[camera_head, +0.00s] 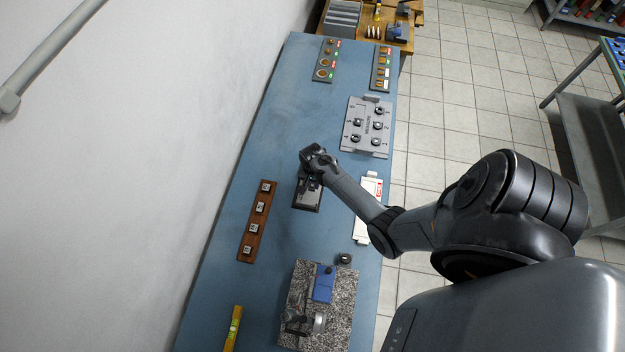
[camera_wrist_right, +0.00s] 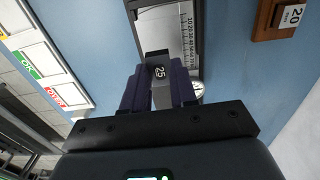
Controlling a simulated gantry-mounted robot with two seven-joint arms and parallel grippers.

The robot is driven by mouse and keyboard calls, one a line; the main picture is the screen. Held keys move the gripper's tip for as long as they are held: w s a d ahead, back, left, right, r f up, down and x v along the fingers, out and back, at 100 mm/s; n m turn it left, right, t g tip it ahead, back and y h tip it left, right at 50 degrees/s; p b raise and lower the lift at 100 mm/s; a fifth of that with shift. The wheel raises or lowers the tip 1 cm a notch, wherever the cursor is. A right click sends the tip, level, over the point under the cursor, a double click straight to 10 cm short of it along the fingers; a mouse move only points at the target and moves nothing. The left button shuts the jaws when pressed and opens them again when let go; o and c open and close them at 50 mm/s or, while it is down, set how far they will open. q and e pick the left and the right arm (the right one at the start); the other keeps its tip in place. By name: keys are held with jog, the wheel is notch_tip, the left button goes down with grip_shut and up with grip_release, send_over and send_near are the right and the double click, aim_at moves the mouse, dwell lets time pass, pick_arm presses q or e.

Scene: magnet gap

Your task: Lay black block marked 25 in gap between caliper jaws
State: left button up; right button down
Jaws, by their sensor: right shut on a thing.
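My right gripper (camera_head: 312,172) is over the caliper (camera_head: 306,198), which lies in a dark case on the blue bench. In the right wrist view the gripper (camera_wrist_right: 160,92) is shut on the black block marked 25 (camera_wrist_right: 158,72), its number facing the camera. Behind the block are the caliper's pale body and printed scale (camera_wrist_right: 187,35), with a round dial (camera_wrist_right: 198,88) partly hidden by a finger. The jaw gap is hidden, and I cannot tell whether the block touches the jaws. My left gripper is not in view.
A wooden rack (camera_head: 257,222) with several marked blocks lies left of the caliper. A white panel (camera_head: 369,200) lies to the right. A grey selector plate (camera_head: 368,127) is farther back. A granite slab (camera_head: 345,290) with a blue piece and a yellow level (camera_head: 232,328) are nearer.

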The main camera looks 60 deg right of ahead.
aim_at(312, 193)
jog(key=shift+f+b, duration=0.75)
jog(key=shift+f, duration=0.45)
jog(key=shift+f+b, duration=0.85)
jog(key=shift+f, duration=0.35)
jog(key=shift+f+b, duration=0.3)
jog(key=shift+f, duration=0.1)
jog(key=shift+f, duration=0.2)
jog(key=c, duration=0.8)
grip_release()
jog(key=c, duration=0.5)
